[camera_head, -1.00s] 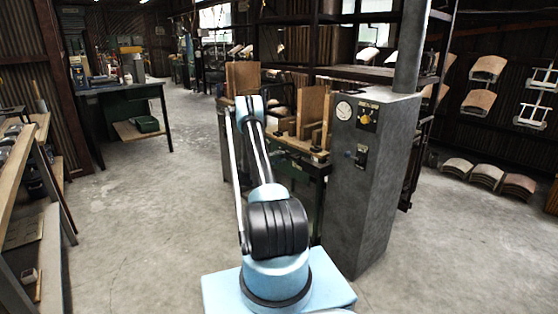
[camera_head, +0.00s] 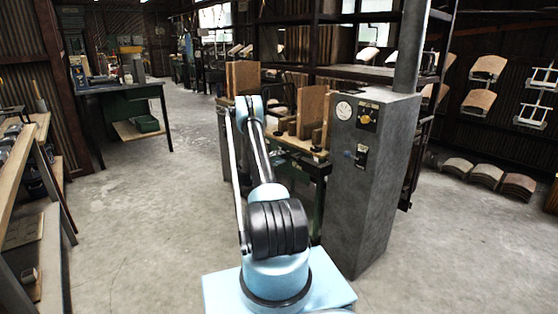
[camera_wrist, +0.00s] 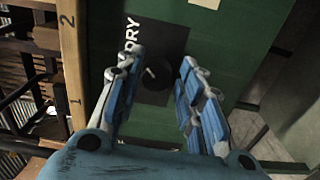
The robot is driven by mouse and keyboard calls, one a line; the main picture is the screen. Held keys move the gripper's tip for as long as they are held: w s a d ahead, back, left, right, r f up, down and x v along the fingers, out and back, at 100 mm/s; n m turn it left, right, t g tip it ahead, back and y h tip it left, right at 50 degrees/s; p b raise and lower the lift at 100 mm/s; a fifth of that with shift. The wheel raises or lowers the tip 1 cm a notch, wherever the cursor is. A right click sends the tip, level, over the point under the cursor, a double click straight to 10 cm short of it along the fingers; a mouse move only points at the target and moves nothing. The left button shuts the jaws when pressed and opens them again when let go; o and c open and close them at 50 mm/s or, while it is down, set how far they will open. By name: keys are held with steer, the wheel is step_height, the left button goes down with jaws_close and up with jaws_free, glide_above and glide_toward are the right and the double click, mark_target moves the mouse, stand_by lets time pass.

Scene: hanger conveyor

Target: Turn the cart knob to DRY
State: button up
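The black round cart knob (camera_wrist: 157,76) sits on a dark square plate on a green panel (camera_wrist: 228,38) in the wrist view. It has a short pale pointer mark. White lettering reading DRY (camera_wrist: 131,34) stands on the plate, turned sideways in the picture. My gripper (camera_wrist: 160,66) is open, with one blue-padded finger left of the knob and the other right of it. I cannot tell whether either finger touches it. In the head view, the cart with upright wooden boards (camera_head: 312,112) stands behind my arm, and my gripper is hidden there.
A grey control cabinet (camera_head: 365,190) with a gauge and a yellow knob (camera_head: 366,119) stands close right of my arm. A wooden strip numbered 1 and 2 (camera_wrist: 72,70) borders the green panel. A workbench (camera_head: 40,180) is at left. Concrete floor between is clear.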

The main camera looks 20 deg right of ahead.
steer(key=shift+o, duration=0.5)
steer(key=v, duration=1.2)
steer(key=shift+r, duration=0.1)
